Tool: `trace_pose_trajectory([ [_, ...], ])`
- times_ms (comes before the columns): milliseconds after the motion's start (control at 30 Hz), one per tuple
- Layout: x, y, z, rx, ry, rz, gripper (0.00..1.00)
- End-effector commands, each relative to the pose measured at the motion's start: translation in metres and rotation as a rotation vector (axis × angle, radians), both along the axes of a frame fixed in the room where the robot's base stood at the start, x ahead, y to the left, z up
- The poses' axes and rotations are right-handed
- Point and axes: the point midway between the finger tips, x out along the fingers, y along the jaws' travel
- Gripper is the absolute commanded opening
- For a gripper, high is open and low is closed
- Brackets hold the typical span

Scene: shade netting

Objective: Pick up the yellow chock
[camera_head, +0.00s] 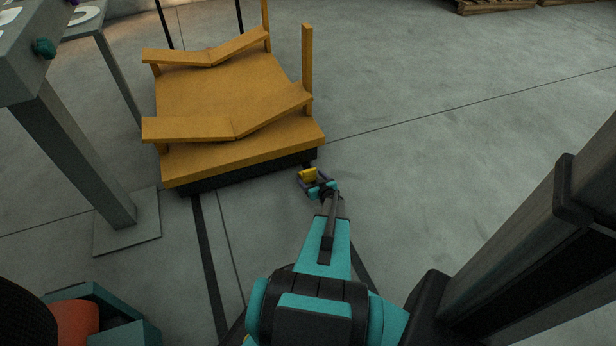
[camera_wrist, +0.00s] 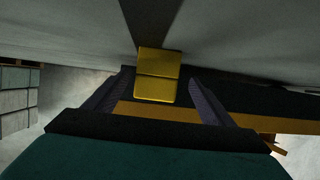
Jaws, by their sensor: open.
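The yellow chock (camera_head: 307,173) sits on the grey floor at the near right corner of the orange cart in the head view. In the wrist view the chock (camera_wrist: 157,75) shows as a small yellow block with two visible faces, between the two dark fingers. My gripper (camera_head: 313,180) is open around the chock, with one finger on each side. In the wrist view my gripper (camera_wrist: 155,95) shows gaps between both fingers and the chock. Part of the chock is hidden by my gripper in the head view.
The orange cart (camera_head: 215,88) with angled rails and a post stands just beyond the chock. A grey pillar with a base plate (camera_head: 127,220) stands at left. A teal bin (camera_head: 135,325) is at lower left.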

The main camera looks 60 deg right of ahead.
Motion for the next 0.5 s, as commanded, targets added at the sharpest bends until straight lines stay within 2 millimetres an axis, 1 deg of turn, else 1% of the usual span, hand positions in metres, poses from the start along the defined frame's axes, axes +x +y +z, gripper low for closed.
trace_pose_trajectory([
  [333,0.0008,-0.0005,-0.0005,0.0,0.0,0.0,0.77],
  [500,0.0067,-0.0065,-0.0056,-0.001,0.001,0.0,0.77],
])
